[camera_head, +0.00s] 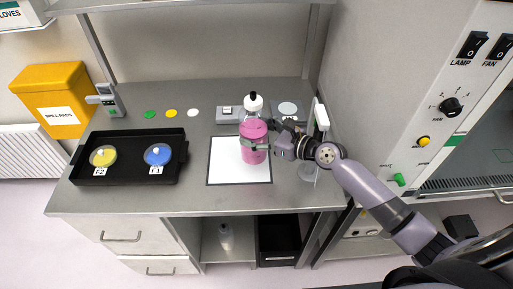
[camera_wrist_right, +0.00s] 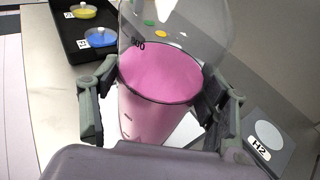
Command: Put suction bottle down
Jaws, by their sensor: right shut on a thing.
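The suction bottle (camera_head: 253,142) is clear with pink liquid in it and a white cap with a black top. It is upright over the white mat (camera_head: 225,170) with a black border; I cannot tell whether its base touches the mat. My right gripper (camera_head: 262,146) comes in from the right and is shut on the bottle. In the right wrist view, the bottle (camera_wrist_right: 160,75) stands between the two fingers of the right gripper (camera_wrist_right: 160,108), one on each side. My left gripper is not in view.
A black tray (camera_head: 122,182) with a yellow dish (camera_head: 103,156) and a blue dish (camera_head: 158,154) lies to the left. Behind are small coloured discs (camera_head: 171,113) and a grey device (camera_head: 229,114). A plate with a pale disc (camera_wrist_right: 268,135) is to the right. The cabinet (camera_head: 400,100) stands at right.

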